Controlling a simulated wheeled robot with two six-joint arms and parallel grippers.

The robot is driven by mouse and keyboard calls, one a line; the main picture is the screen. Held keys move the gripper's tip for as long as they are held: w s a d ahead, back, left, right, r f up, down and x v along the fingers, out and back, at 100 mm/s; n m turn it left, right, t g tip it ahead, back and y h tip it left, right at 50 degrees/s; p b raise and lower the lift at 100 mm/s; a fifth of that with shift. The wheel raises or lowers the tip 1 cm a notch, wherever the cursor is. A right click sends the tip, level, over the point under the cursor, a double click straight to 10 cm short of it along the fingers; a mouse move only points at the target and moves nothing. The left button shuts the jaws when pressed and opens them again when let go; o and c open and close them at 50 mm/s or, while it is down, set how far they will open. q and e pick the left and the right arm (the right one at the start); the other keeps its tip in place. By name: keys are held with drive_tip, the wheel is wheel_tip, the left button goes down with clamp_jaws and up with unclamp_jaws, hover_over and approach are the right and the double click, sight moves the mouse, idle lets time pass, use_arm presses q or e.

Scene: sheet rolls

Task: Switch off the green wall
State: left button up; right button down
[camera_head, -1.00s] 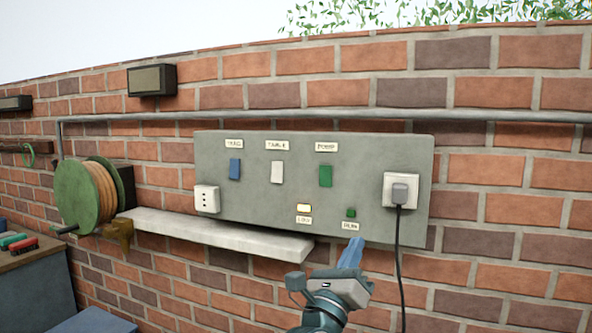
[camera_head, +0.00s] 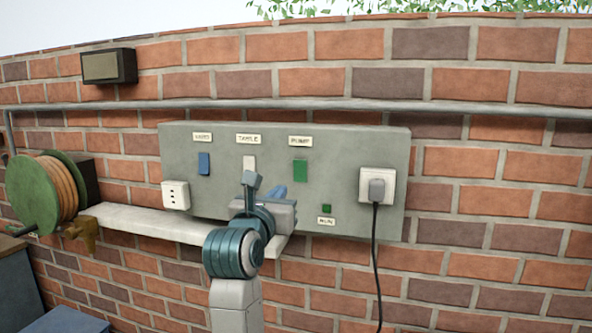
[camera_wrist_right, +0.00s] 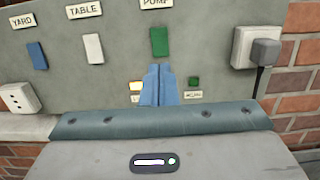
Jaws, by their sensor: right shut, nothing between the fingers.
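The green switch (camera_head: 300,171) sits under the PUMP label on the grey wall panel (camera_head: 370,146). It also shows in the right wrist view (camera_wrist_right: 159,41). I cannot tell which way its rocker is tilted. My right gripper (camera_head: 275,195) is shut and empty, with blue fingers pointing at the panel below the green switch. In the right wrist view the closed fingertips (camera_wrist_right: 159,68) appear just under the switch, with a small gap in the picture. I cannot tell if they touch the panel. My left gripper is not in view.
A blue switch (camera_head: 204,163) and a white switch (camera_head: 249,163) are to the left. A plug with a hanging cord (camera_head: 376,190) is right. A shelf (camera_head: 150,222) juts out below.

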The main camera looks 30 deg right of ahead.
sight(300, 165)
drive_tip(key=p+x, duration=0.5)
drive_tip(key=x, duration=0.7)
drive_tip(key=shift+w+d+r, duration=0.1)
drive_tip(key=shift+d+r, duration=0.05)
drive_tip(key=shift+d, duration=0.25)
drive_tip(key=shift+w+d, duration=0.3)
drive_tip(key=shift+d, duration=0.05)
